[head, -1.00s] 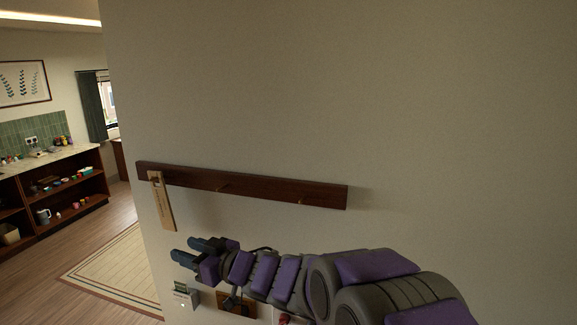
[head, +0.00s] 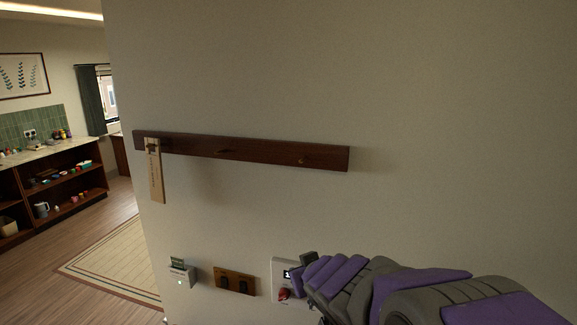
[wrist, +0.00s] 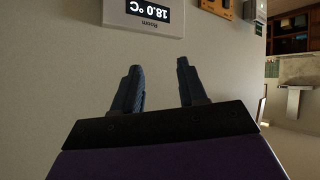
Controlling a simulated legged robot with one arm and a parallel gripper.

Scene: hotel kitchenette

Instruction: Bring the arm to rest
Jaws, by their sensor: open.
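My arm (head: 400,285) is folded back at the lower right of the head view, in front of the wall. Its gripper cannot be made out clearly there. In the wrist view my gripper (wrist: 159,66) is open, with two dark blue fingers apart and nothing between them. A white room thermostat (wrist: 143,16) reading 18.0 °C appears upside down beyond the fingers. In the head view the thermostat (head: 279,268) is partly hidden by my arm and has a red knob low on its face.
A dark wooden peg rail (head: 255,151) is on the wall, with a wooden tag (head: 155,175) hanging at its left end. Below are a wooden switch plate (head: 235,282) and a small card holder (head: 181,275). Open floor with a rug (head: 115,255) and shelves lie left.

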